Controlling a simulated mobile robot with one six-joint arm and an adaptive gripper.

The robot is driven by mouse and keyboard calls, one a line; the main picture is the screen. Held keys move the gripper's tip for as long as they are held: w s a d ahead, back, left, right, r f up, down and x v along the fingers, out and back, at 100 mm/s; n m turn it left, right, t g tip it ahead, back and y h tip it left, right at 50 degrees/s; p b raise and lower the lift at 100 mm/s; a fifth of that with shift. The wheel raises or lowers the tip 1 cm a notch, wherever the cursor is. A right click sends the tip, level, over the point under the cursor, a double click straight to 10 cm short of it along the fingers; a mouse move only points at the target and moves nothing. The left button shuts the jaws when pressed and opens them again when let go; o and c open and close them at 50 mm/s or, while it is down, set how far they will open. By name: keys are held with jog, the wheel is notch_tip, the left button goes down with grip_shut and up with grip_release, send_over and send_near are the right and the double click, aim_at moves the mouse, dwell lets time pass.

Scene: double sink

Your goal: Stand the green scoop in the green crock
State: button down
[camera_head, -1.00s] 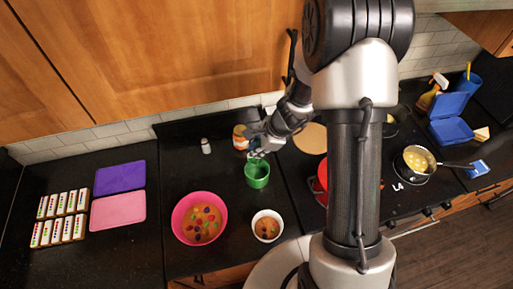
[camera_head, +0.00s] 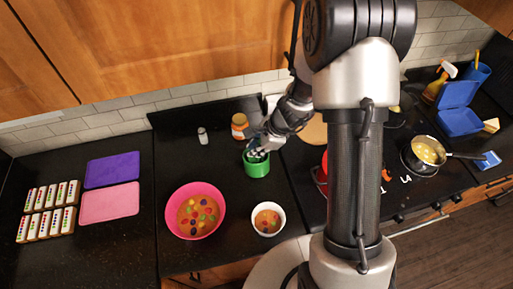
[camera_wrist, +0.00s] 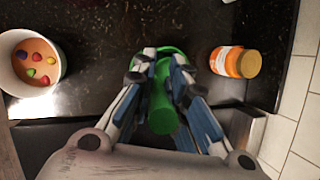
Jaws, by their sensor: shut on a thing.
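The green crock (camera_head: 257,168) stands upright on the dark counter in the head view. My gripper (camera_head: 261,148) is right over its mouth, fingertips at about rim height. In the wrist view my gripper (camera_wrist: 163,72) is shut on the green scoop (camera_wrist: 162,112), whose handle points back toward the camera between the fingers. The crock's rim (camera_wrist: 172,50) shows just beyond the fingertips. The scoop's far end is hidden by the fingers and crock, so I cannot tell how deep it sits or whether it touches the crock.
An orange-labelled jar (camera_head: 239,126) stands close behind the crock. A white bowl (camera_head: 281,226) and a pink bowl (camera_head: 170,208) stand in front of it. A small white shaker (camera_head: 203,135) is at the back. The stove with a pan (camera_head: 407,160) lies to the right.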

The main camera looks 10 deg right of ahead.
jog(key=c, duration=1.5)
grip_release()
jog(key=shift+r, duration=0.1)
jog(key=v, duration=1.2)
